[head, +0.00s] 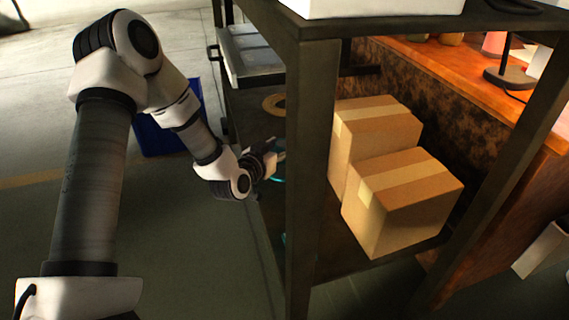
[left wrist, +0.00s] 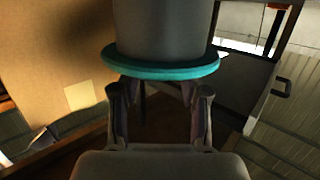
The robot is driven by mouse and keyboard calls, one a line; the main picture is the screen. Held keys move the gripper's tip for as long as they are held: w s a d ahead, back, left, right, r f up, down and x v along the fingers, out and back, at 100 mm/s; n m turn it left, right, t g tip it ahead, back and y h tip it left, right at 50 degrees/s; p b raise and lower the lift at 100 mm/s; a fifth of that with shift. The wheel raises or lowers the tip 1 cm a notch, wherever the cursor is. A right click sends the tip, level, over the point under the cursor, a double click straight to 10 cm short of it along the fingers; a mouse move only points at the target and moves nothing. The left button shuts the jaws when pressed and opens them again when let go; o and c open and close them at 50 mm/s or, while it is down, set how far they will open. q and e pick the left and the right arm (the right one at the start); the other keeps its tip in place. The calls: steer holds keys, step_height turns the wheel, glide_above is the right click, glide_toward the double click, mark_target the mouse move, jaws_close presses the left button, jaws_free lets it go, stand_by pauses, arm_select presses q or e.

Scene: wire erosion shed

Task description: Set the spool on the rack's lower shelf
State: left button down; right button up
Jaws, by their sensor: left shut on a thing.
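The spool has a grey body (left wrist: 165,30) and a teal flange (left wrist: 160,63), seen close up in the left wrist view. In the head view only a bit of teal (head: 279,176) shows beside the rack's front post, which hides the rest. My left gripper (head: 274,160) reaches in at the rack's left side and is shut on the spool; its fingers also show at the flange in the left wrist view (left wrist: 160,97). The rack's lower shelf (head: 345,247) is dark, and I cannot tell if the spool touches it. My right gripper is not in view.
Two cardboard boxes (head: 375,125) (head: 405,205) fill the shelf's right part. A dark post (head: 307,170) stands at the front. A tan ring (head: 274,104) lies farther back. A grey tray (head: 252,55) sits above, a blue bin (head: 170,132) behind. An orange bench (head: 435,60) is at right.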

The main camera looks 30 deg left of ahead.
arm_select(q)
steer(key=shift+x, duration=0.85)
step_height(320, 180, down, 3)
steer(key=b, duration=0.2)
steer(key=shift+b, duration=0.4)
steer(key=shift+w+f, duration=0.1)
steer(key=shift+f, duration=0.15)
steer(key=shift+r, duration=0.2)
steer(key=c, duration=0.6)
jaws_free()
steer(key=shift+f, duration=0.1)
